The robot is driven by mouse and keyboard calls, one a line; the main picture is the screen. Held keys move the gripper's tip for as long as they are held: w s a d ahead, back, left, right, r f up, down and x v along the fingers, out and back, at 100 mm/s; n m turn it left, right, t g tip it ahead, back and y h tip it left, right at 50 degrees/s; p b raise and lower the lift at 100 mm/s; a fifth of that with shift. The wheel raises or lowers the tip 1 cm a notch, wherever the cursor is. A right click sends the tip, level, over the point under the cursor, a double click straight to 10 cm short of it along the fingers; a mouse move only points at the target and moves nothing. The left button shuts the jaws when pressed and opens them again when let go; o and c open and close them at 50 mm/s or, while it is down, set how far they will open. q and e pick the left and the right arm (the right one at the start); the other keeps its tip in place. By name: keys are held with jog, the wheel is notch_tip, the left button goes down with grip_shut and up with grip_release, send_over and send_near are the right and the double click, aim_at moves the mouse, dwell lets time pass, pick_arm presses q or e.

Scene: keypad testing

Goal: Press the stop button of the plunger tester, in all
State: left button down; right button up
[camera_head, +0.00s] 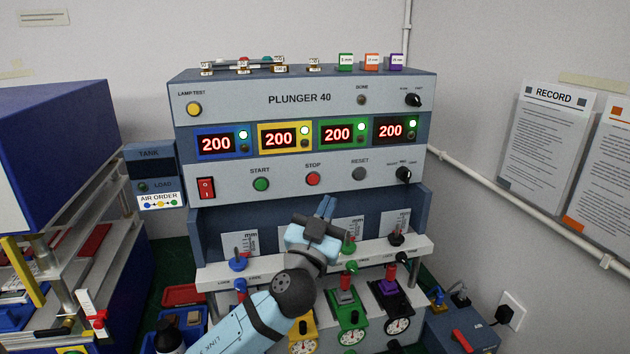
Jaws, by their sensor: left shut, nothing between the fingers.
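The plunger tester (300,99) stands in the middle, labelled PLUNGER 40. Its red stop button (313,179) sits on the lower panel strip, between the green start button (261,184) and the grey reset button (360,173). The stop button shows in full, with nothing over it. My left gripper (326,206) is shut and empty, below and slightly right of the stop button in the picture, its fingertips apart from it. My left forearm hides part of the lower fixtures. My right gripper is not in view.
Four displays, among them the blue-framed one (216,143), each read 200. Plungers with coloured knobs, such as the blue one (238,262), line the shelf below. A blue machine (55,150) stands left. A pipe (500,186) runs along the right wall.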

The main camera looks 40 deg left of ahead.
aim_at(313, 179)
pick_arm(q)
jog(key=shift+w+a, duration=1.45)
jog(key=shift+a, duration=0.25)
jog(key=shift+w+a, duration=1.4)
jog(key=shift+a, duration=0.25)
